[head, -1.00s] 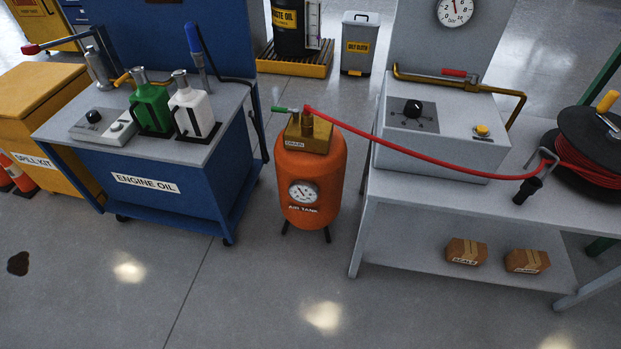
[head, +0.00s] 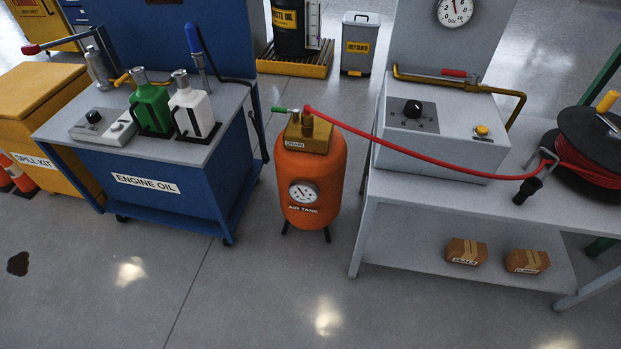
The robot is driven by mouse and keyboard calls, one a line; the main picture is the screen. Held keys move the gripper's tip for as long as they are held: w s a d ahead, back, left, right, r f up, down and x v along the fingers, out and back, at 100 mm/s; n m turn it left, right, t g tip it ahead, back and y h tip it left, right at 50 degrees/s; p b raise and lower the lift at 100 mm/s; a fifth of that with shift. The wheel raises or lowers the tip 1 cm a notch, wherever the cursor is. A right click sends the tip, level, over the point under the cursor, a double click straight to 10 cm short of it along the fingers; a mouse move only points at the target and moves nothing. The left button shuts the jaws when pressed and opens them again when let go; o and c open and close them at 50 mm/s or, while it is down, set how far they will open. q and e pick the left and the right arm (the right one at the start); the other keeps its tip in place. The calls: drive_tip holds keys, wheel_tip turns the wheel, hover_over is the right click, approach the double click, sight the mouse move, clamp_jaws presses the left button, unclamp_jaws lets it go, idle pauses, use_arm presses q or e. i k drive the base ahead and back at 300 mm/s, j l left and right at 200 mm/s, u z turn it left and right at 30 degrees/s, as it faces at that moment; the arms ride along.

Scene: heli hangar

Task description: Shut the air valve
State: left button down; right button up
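An orange air tank (head: 318,185) stands on the floor between the blue cart and the grey bench. It has a brass block (head: 307,135) on top marked DRAIN and a round gauge (head: 303,192) on its front. A small valve lever with a green handle (head: 280,109) points left from the top of the block. A red hose (head: 420,156) runs from the tank top to the bench. On the bench, a brass pipe (head: 450,83) carries a red lever handle (head: 455,72). Neither gripper shows in the head view.
The blue engine oil cart (head: 160,190) holds a green jug (head: 153,105) and a white jug (head: 192,106). The grey bench (head: 395,192) carries a control box (head: 440,120) and a hose reel (head: 590,150). The floor in front is clear, apart from a dark stain (head: 18,264).

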sight(475, 78)
drive_tip(key=i+l+u, duration=0.15)
drive_tip(key=l, duration=0.3)
drive_tip(key=i+l+u, duration=0.15)
drive_tip(key=l, duration=0.3)
drive_tip(key=i+l+u, duration=0.15)
drive_tip(key=l, duration=0.3)
drive_tip(key=l+u, duration=0.2)
drive_tip(key=l, duration=0.25)
